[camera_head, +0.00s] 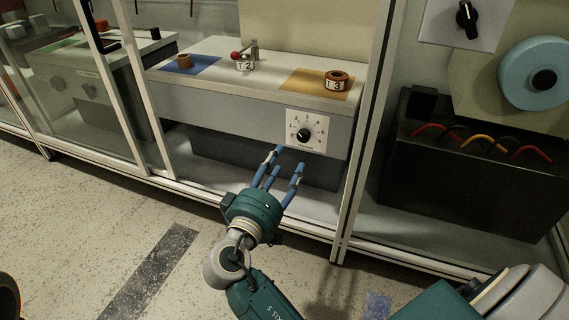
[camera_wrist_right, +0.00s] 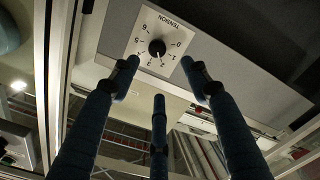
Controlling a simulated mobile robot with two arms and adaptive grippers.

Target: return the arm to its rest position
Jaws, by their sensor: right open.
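My right gripper (camera_head: 283,168) reaches up from the lower middle of the head view, its blue fingers spread and empty. The fingertips are just below the tension dial (camera_head: 304,134), a white plate with a black knob on the front of the workbench (camera_head: 240,108). In the right wrist view the dial (camera_wrist_right: 157,47) shows upside down beyond the open fingers (camera_wrist_right: 162,80). No fingertip appears to touch the knob, though the exact gap is hard to tell. My left gripper does not show.
A frame post (camera_head: 365,120) stands right of the gripper. On the bench top are rings on a blue mat (camera_head: 200,66) and an orange mat (camera_head: 300,80). A black box (camera_head: 470,180) with coloured cables sits at right. The floor (camera_head: 90,215) at left is open.

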